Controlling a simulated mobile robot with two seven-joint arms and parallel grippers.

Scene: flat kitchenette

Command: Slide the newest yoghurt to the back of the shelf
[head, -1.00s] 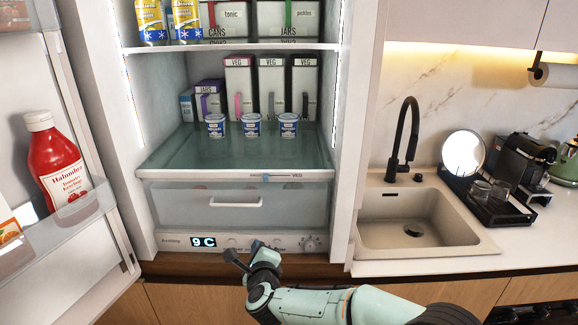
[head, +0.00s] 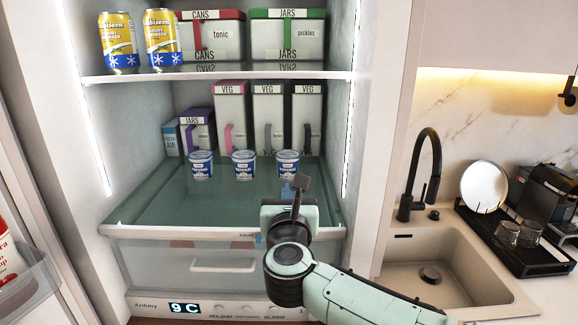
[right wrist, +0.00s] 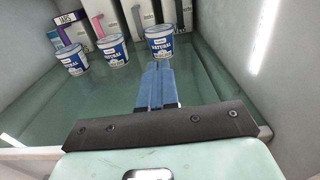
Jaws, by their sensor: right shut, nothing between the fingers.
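Three white and blue yoghurt tubs stand upright in a row on the glass shelf: the left tub (head: 201,165), the middle tub (head: 244,165) and the right tub (head: 288,163). The right wrist view also shows the left (right wrist: 72,60), middle (right wrist: 112,50) and right (right wrist: 159,41) tubs. No date is legible, so I cannot tell which is newest. My right gripper (head: 287,190) is over the shelf's front part, in front of the right tub. Its blue fingers (right wrist: 157,70) are shut and empty, pointing at that tub, with a small apparent gap. My left gripper is out of view.
Tall VEG boxes (head: 230,115) and JARS boxes (head: 198,132) stand behind the tubs. An upper shelf (head: 215,75) holds cans and boxes. The fridge's right wall (head: 335,130) is close to my right arm. The shelf's left front (head: 150,210) is clear.

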